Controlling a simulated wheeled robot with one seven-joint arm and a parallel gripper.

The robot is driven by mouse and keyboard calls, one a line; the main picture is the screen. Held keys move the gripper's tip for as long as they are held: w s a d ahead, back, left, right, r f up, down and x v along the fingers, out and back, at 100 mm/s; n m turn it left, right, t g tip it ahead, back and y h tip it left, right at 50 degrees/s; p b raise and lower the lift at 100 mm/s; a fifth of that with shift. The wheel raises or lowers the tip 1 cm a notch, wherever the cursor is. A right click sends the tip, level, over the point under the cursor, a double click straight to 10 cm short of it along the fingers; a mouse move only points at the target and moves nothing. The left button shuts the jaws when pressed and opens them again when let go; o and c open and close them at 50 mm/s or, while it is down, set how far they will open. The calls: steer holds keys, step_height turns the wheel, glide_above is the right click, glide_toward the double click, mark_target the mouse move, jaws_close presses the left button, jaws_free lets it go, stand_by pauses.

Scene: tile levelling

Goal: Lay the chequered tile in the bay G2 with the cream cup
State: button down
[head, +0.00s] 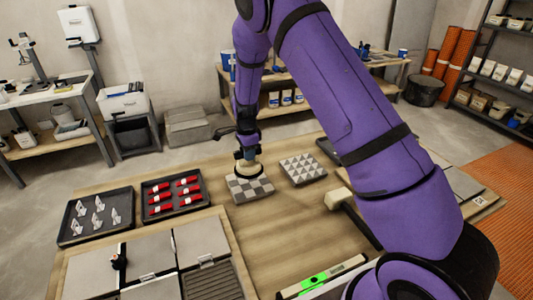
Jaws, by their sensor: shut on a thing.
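The chequered tile (252,189), grey and white squares, is in the middle of the wooden table in the head view. The cream cup (249,168), with a dark rim, sits over its top face. My gripper (246,153) is above the tile, shut on the cream cup. I cannot tell whether the cup grips the tile, or whether the tile rests on the table or is slightly raised. Grey tiles lie in a panel (200,220) at the front left, with a dark ribbed section. I cannot read any bay label, so I cannot tell which bay is G2.
A triangle-patterned tile (303,169) lies right of the chequered one. Black trays hold white clips (72,238) and red items (147,214). A pale-headed mallet (338,198) and a green-lit level (316,281) lie nearer. My arm hides much of the table's right side.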

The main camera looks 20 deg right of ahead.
mark_target(248, 166)
steer(key=shift+w+f, duration=0.2)
steer(key=shift+f, duration=3.05)
steer(key=shift+f, duration=0.15)
steer(key=c, duration=0.9)
jaws_free()
steer(key=shift+s, duration=0.1)
